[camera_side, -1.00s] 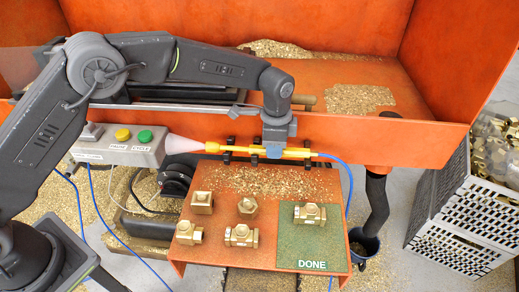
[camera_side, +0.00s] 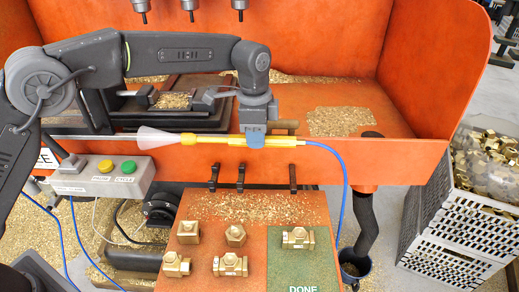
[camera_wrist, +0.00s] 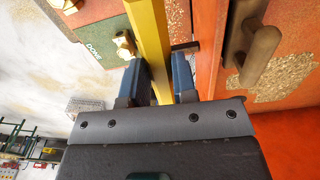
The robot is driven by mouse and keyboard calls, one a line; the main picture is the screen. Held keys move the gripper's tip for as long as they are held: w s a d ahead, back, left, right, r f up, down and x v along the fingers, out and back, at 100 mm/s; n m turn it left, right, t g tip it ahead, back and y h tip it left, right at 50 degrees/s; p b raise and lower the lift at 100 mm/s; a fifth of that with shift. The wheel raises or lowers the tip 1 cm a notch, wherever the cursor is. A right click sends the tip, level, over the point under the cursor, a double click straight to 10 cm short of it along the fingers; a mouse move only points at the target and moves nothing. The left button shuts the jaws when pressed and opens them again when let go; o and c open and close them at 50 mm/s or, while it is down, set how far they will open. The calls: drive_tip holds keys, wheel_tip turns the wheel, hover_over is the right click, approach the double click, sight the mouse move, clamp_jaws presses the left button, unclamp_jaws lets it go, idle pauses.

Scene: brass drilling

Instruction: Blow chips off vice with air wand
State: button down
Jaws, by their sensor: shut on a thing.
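My gripper (camera_side: 255,133) is shut on the yellow air wand (camera_side: 210,140), which is roughly level in front of the orange machine's front wall, above its hooks. A pale, translucent cone (camera_side: 155,138) extends from the wand's left end. A blue hose (camera_side: 339,165) runs from its right end. In the wrist view, the blue fingertips of my gripper (camera_wrist: 158,82) are on either side of the yellow wand (camera_wrist: 150,35). The dark vice (camera_side: 212,97) sits inside the machine, behind the wand and partly hidden by my arm. Brass chips (camera_side: 173,101) lie between its jaws.
Dark hooks (camera_side: 240,177) project from the wall over an orange shelf (camera_side: 205,285) with brass fittings (camera_side: 188,231) and a green DONE mat (camera_side: 290,267). A button box (camera_side: 105,180) stands left. Spindles (camera_side: 190,8) hang above the vice. A crate (camera_side: 445,215) stands right.

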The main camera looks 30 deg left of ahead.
drive_tip(key=a+r+m+h, duration=0.1)
drive_tip(key=r, duration=0.2)
drive_tip(key=a+r+m, duration=0.2)
drive_tip(key=s+a+r+m+h, duration=0.1)
drive_tip(key=a+r, duration=0.1)
drive_tip(key=r, duration=0.1)
drive_tip(key=shift+s+a+r+m+h, duration=0.1)
drive_tip(key=shift+a+r+m+h, duration=0.2)
drive_tip(key=shift+m, duration=0.1)
drive_tip(key=s+a+r+m+g+h, duration=0.25)
drive_tip(key=a+r+m, duration=0.3)
drive_tip(key=r, duration=0.35)
drive_tip(key=w+a+f, duration=0.2)
drive_tip(key=a+f, duration=0.2)
drive_tip(key=f, duration=0.4)
drive_tip(key=shift+w+f, duration=0.2)
drive_tip(key=shift+a+g+y, duration=0.1)
drive_tip(key=shift+g+y, duration=0.15)
wheel_tip(320, 180, up, 6)
